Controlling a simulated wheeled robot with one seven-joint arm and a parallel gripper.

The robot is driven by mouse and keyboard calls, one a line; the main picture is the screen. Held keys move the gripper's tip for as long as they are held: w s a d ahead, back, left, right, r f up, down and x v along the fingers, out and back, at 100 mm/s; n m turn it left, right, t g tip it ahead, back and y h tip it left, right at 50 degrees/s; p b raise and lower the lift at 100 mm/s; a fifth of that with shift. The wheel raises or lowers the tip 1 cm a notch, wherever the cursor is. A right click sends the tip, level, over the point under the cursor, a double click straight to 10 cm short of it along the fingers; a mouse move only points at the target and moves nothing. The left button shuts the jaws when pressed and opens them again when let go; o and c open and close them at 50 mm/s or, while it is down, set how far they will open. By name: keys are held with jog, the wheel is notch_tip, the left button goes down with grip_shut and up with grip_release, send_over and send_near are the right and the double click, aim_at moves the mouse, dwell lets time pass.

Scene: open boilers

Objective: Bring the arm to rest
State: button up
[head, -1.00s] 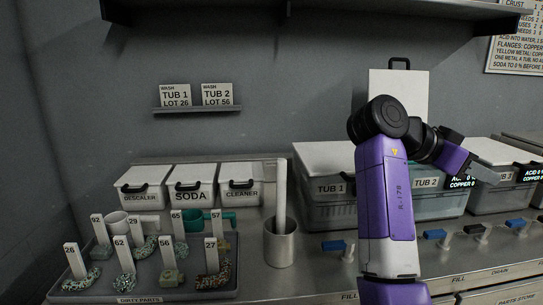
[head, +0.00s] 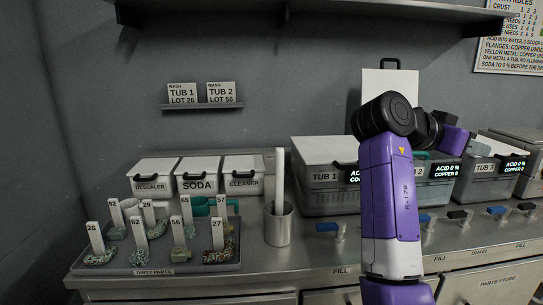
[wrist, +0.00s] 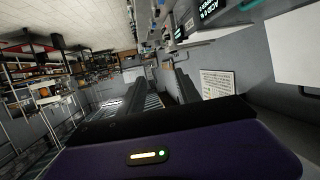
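My arm rises in front of the bench in the head view, its purple and white link upright and its black elbow joint at the top. My gripper is mostly hidden behind that arm in the head view; only a purple part of the wrist shows right of the elbow. In the wrist view my gripper (wrist: 160,86) shows two dark fingers apart with nothing between them. It points out toward the room, away from the bench.
Tub 1 (head: 325,197) and Tub 3 (head: 482,187) stand on the bench behind my arm. A parts tray (head: 155,270) with numbered tags is at left, near lidded bins (head: 198,178) and a metal cup (head: 279,226). A shelf (head: 300,20) hangs above.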

jog(key=w+a+f+n+t+y, duration=0.2)
jog(key=w+a+f+n+t, duration=0.4)
jog(key=n+t, duration=0.3)
jog(key=s+a+f+n+t+y+p, duration=0.2)
jog(key=s+a+f+n+t+y, duration=0.55)
jog(key=a+f, duration=0.5)
jog(key=s+a+f+g+y+p, duration=0.1)
jog(key=s+f, duration=0.2)
jog(key=s, duration=1.2)
jog(key=s+a+f+m+g+y+p, duration=0.1)
jog(key=s+f, duration=0.3)
jog(key=s, duration=1.1)
jog(key=s+a+f+g+y+p, duration=0.2)
jog(key=s+f+g+y, duration=0.1)
jog(key=s, duration=1.3)
jog(key=shift+a+f, duration=0.3)
jog(key=shift+f, duration=0.15)
jog(key=shift+a+m, duration=0.1)
jog(key=shift+m, duration=0.15)
jog(key=shift+c, duration=0.7)
